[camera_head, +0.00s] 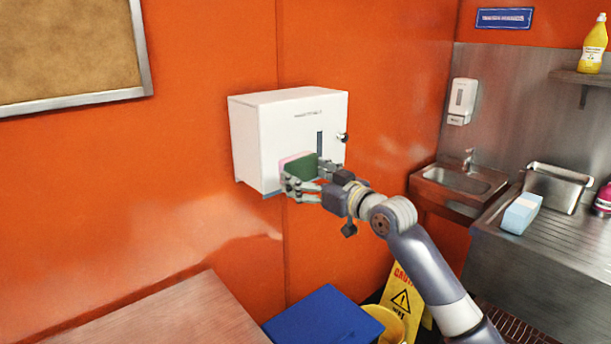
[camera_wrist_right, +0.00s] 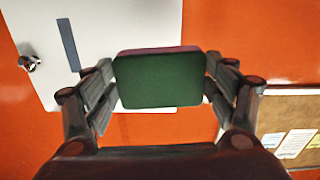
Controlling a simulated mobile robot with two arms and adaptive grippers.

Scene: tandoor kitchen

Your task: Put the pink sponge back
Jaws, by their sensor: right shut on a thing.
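The pink sponge (camera_head: 287,159) has a dark green face and a pink side. My right gripper (camera_head: 306,175) is shut on it, in front of the lower part of a white wall cabinet. In the right wrist view the green face of the sponge (camera_wrist_right: 158,80) fills the space between the two fingers of my right gripper (camera_wrist_right: 160,85), with a thin pink edge along its top. I cannot tell whether the sponge touches the cabinet. My left gripper is not in view.
The white cabinet (camera_head: 262,140) hangs on the orange wall with its door closed. A sink (camera_head: 460,180) and steel counter (camera_head: 545,236) with a light blue block (camera_head: 521,213) and metal container (camera_head: 556,188) are at right. A blue lid (camera_head: 322,318), yellow sign (camera_head: 402,300) and wooden table (camera_head: 170,315) lie below.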

